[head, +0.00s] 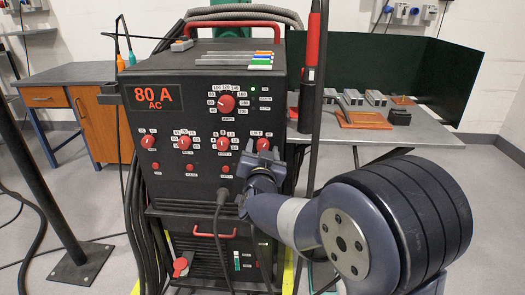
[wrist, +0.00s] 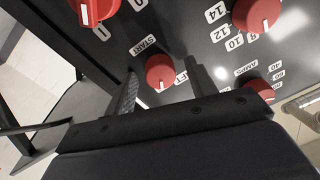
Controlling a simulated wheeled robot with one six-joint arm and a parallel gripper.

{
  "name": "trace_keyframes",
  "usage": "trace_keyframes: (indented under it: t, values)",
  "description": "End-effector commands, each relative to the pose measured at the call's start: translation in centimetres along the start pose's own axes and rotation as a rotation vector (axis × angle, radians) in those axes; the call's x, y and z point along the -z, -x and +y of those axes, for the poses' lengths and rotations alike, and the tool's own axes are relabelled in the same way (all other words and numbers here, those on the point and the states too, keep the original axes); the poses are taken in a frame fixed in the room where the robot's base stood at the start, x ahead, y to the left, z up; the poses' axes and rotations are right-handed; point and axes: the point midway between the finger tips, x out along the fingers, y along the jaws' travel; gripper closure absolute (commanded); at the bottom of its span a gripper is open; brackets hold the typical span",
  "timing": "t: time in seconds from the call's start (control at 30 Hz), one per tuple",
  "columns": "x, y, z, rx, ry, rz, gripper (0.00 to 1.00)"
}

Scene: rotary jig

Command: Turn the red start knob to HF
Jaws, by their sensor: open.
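The red start knob (head: 263,144) is at the right end of the lower knob row on the black welding machine. In the wrist view the start knob (wrist: 159,70) sits beside the START label (wrist: 145,44). Its white mark is at the picture's lower side. A partly covered label ending in FT (wrist: 181,77) is beside it; HF is not readable there. My gripper (head: 262,157) is at the panel just below the knob. In the wrist view my gripper (wrist: 161,80) is open, one finger on each side of the knob. Contact cannot be told.
A cable (head: 222,205) hangs below. A torch (head: 312,65) stands at the machine's right edge. A bench (head: 375,135) is behind it.

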Motion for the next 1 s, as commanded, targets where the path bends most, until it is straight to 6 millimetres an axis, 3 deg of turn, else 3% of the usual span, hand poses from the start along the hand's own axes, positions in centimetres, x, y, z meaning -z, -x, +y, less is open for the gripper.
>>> trace_keyframes:
  t: [0.17, 0.6, 0.8, 1.0]
  values:
    - [0.1, 1.5, -0.1, 0.002, 0.001, -0.001, 0.47]
    - [0.1, 9.3, -0.1, 0.003, -0.001, -0.001, 0.47]
    - [0.1, 10.7, -0.1, 0.001, -0.001, 0.001, 0.47]
    - [0.0, 10.8, 0.0, 0.000, -0.001, 0.000, 0.47]
